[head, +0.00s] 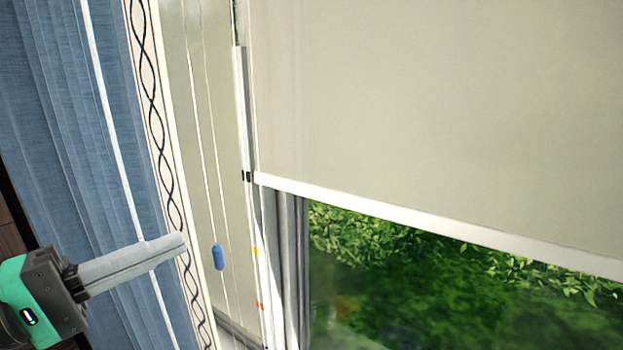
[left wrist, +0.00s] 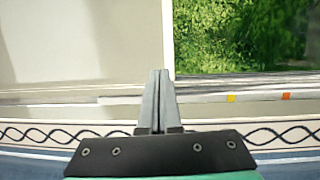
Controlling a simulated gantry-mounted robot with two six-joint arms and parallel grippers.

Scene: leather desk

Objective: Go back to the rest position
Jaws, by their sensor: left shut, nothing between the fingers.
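My left gripper (head: 178,245) comes in from the lower left in the head view, in front of the blue curtain. It is shut and empty, its grey fingers pointing right. In the left wrist view its fingers (left wrist: 158,75) are pressed together with nothing between them. A blue cord pull (head: 218,257) hangs on a thin cord to the right of the fingertips, apart from them in the picture. My right gripper is in neither view.
A beige roller blind (head: 440,95) with a white bottom bar (head: 430,222) covers the upper window. Green foliage (head: 450,285) shows through the glass below. The blue curtain (head: 75,130) with a patterned border (head: 163,130) hangs at left. A white rail (head: 240,110) has yellow and orange marks lower down.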

